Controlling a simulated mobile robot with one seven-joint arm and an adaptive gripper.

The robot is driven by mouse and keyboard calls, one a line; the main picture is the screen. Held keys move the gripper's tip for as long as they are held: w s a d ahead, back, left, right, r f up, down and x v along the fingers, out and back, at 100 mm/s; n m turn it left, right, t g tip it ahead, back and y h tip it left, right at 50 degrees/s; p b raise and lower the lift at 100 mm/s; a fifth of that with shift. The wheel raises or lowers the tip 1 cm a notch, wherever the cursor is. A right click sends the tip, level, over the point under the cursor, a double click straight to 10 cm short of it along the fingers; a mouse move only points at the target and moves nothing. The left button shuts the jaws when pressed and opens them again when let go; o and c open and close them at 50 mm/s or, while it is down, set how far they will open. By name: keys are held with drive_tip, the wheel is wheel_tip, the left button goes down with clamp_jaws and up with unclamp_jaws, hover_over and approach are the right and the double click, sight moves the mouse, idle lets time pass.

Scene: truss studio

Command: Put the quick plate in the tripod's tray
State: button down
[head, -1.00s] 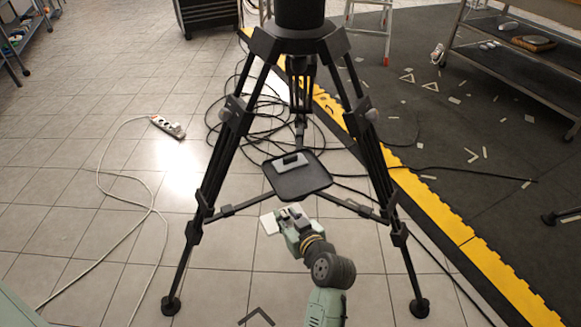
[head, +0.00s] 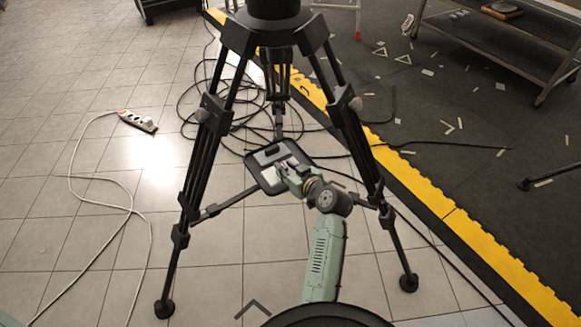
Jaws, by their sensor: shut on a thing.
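The tripod's tray (head: 294,153) is a dark, shallow, square tray hung between the legs of the black tripod (head: 205,135). A light grey plate with a black block on it (head: 268,154) lies in the tray's far left part. My gripper (head: 282,171) reaches over the tray from the near right side, shut on a flat whitish plate (head: 270,175), which I take to be the quick plate. The held plate is over the tray's near left part, close beside the grey plate. I cannot tell whether it touches the tray floor. My gripper hides part of the tray.
Tripod legs and spreader bars surround the tray. Black cables (head: 190,118) loop on the tiles behind it. A white power strip (head: 138,121) lies at the left. A yellow edge strip (head: 420,190) borders a dark mat at the right, with a metal shelf cart (head: 490,40) beyond.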

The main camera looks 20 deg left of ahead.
sight(293, 171)
drive_tip(key=w, duration=0.3)
drive_tip(key=shift+d, duration=0.2)
drive_tip(key=shift+f+p, duration=0.5)
drive_tip(key=shift+f, duration=1.4)
drive_tip(key=shift+f, duration=0.1)
drive_tip(key=shift+f, duration=0.1)
drive_tip(key=c, duration=1.3)
unclamp_jaws()
drive_tip(key=shift+c, duration=0.2)
drive_tip(key=b+v, duration=0.2)
drive_tip(key=v, duration=1)
